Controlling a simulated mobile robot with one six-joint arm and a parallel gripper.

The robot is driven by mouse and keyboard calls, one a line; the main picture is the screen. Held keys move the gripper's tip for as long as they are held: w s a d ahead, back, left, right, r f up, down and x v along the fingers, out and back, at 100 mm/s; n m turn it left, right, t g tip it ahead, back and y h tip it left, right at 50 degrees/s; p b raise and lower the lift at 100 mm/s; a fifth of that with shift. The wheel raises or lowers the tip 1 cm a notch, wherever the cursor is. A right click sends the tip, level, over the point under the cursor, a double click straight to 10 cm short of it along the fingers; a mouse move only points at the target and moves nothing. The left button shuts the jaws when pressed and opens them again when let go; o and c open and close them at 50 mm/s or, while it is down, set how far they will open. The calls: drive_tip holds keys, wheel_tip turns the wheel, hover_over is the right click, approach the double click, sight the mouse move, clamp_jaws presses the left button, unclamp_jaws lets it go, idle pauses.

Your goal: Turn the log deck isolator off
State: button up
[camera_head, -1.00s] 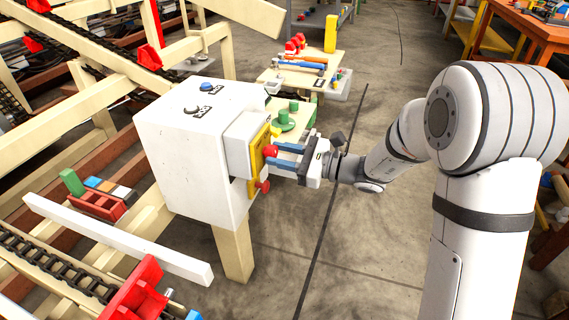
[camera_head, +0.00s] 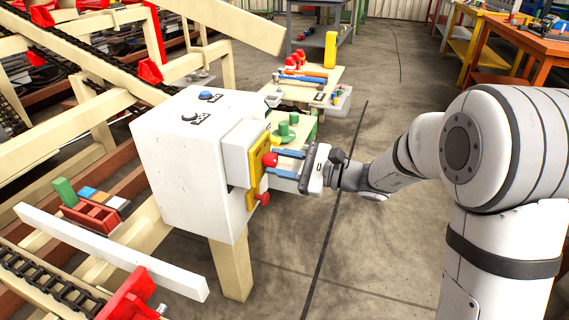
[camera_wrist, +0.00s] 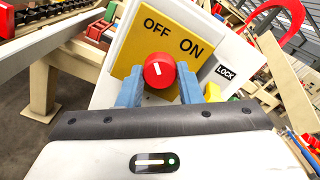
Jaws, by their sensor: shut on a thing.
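The isolator is a red round knob (camera_head: 270,160) on a yellow plate (camera_head: 254,178) on the side of a white cabinet (camera_head: 185,165). In the wrist view the plate (camera_wrist: 128,60) reads OFF and ON, and the white mark on the knob (camera_wrist: 160,76) points up and slightly left, toward OFF. My gripper (camera_head: 276,163) is shut on the knob, with one blue finger on each side. In the wrist view my gripper (camera_wrist: 168,88) partly covers the lower knob and plate.
A second red knob (camera_head: 262,198) sticks out low on the cabinet. Open floor (camera_head: 350,245) lies right of the cabinet.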

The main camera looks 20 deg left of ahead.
drive_tip(key=shift+a+r, duration=0.1)
drive_tip(key=shift+r, duration=0.15)
drive_tip(key=o, duration=0.8)
drive_tip(key=shift+a+f, duration=0.1)
drive_tip(key=shift+c, duration=0.2)
drive_tip(key=shift+o, duration=1.1)
drive_tip(key=shift+f, duration=0.1)
drive_tip(key=d+p, duration=0.2)
drive_tip(key=d, duration=0.6)
drive_tip(key=shift+s, duration=0.3)
